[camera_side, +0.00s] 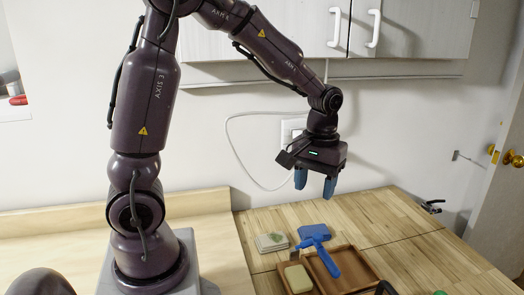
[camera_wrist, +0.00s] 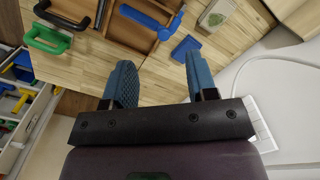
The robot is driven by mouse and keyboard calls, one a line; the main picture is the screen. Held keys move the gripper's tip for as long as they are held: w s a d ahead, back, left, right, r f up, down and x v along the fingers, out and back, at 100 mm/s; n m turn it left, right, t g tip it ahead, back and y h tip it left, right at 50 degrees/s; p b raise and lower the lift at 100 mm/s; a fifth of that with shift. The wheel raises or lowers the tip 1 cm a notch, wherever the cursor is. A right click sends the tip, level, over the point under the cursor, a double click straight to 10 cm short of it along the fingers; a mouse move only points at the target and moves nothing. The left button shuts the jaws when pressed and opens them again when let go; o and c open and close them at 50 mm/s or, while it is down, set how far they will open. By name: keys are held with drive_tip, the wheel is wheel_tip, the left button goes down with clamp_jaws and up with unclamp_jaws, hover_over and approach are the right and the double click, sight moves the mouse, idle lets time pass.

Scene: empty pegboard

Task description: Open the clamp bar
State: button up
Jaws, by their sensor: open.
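A small black and silver clamp (camera_side: 432,206) sits at the far right edge of the wooden table; it is too small to tell how its bar stands. My gripper (camera_side: 315,184) hangs above the back of the table, fingers down, well to the left of the clamp and apart from it. In the wrist view my gripper (camera_wrist: 160,62) shows two blue fingers spread apart with nothing between them. I cannot make out the clamp in the wrist view.
A wooden tray (camera_side: 350,270) holds a yellowish block (camera_side: 298,279); a blue scraper (camera_side: 322,252) lies across it. A blue block (camera_side: 314,232) and a pale coaster (camera_side: 272,242) lie behind. A green handle (camera_wrist: 48,38) is near a black handle (camera_wrist: 68,14). The table's right part is mostly clear.

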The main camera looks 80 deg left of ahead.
drive_tip(key=s+d+r+m+t, duration=0.6)
drive_tip(key=s+r+m, duration=0.2)
drive_tip(key=s+r, duration=0.3)
drive_tip(key=shift+s, duration=0.75)
drive_tip(key=g, duration=0.6)
hover_over(318, 235)
wheel_tip(318, 235, down, 14)
wheel_tip(318, 235, down, 13)
drive_tip(key=shift+a+f, duration=0.1)
